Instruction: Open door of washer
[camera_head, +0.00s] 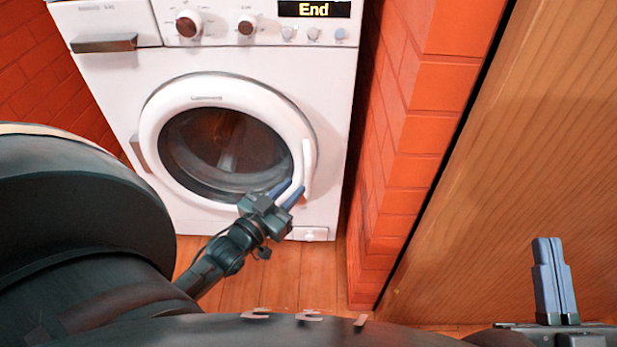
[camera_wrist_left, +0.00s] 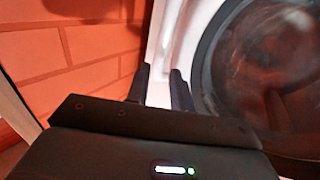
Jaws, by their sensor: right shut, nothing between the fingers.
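The white washer (camera_head: 330,110) stands ahead with its round door (camera_head: 152,125) flush against the front; the door looks shut. The door's white upright handle (camera_head: 308,165) is on the right side of its ring. My left gripper (camera_head: 288,189) is at the lower end of the handle, with its two fingers apart. In the left wrist view the fingers (camera_wrist_left: 161,82) show a gap, with white washer parts just beyond. I cannot tell whether they touch the handle or straddle it. My right gripper (camera_head: 555,242) is shut and empty at the lower right, far from the washer.
A red brick wall (camera_head: 420,120) stands close to the washer's right side, with a wooden panel (camera_head: 510,170) beyond it. Another brick wall (camera_head: 35,75) is on the left. A strip of wooden floor (camera_head: 325,265) shows in front of the washer.

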